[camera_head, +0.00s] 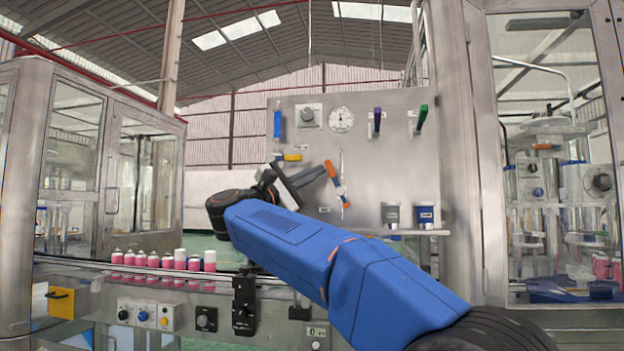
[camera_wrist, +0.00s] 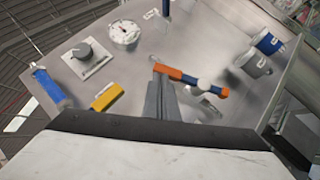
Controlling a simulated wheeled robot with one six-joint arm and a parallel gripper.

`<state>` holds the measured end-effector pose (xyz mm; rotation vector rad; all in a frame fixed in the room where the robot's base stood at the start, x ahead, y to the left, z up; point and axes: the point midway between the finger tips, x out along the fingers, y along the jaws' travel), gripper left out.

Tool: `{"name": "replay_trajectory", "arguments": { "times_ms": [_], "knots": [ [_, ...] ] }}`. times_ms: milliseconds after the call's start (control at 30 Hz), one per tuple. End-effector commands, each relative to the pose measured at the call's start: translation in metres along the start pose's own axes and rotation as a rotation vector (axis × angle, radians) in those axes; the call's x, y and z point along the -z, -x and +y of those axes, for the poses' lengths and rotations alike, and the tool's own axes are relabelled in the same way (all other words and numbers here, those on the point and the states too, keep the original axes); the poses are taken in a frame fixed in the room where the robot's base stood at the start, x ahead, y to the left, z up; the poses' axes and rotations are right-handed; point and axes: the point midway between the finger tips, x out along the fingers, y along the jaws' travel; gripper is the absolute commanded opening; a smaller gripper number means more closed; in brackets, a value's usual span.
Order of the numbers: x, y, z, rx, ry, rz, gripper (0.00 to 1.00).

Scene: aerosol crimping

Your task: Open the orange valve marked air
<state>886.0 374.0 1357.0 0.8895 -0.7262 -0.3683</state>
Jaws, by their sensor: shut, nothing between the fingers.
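The orange valve handle (camera_head: 331,170) is on the grey panel, slanting down to the right, with a blue-and-white middle and an orange lower end. In the wrist view the handle (camera_wrist: 175,73) crosses in front of my fingertips. My gripper (camera_head: 325,171) is shut and empty, its fingers pointing at the panel from the handle's left side in the head view. In the wrist view my gripper (camera_wrist: 162,82) has its tips right at the handle's orange part; I cannot tell whether they touch. The lettering on the small label (camera_head: 324,209) below is not readable.
On the panel are a blue handle (camera_head: 277,124), a yellow handle (camera_head: 292,157), a knob (camera_head: 307,115), a gauge (camera_head: 341,119), a purple handle (camera_head: 377,121) and a green handle (camera_head: 421,118).

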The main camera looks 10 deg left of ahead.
Motion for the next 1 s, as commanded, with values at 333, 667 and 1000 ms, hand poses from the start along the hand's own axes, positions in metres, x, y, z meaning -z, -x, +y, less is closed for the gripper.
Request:
{"name": "replay_trajectory", "arguments": {
  "times_ms": [333, 667, 1000],
  "knots": [
    [-0.01, -0.01, 0.002, 0.093, -0.091, 0.0, 0.0],
    [-0.018, -0.018, 0.003, 0.091, -0.091, 0.0, 0.0],
    [-0.021, -0.022, 0.003, 0.09, -0.09, 0.0, 0.0]
  ]
}}
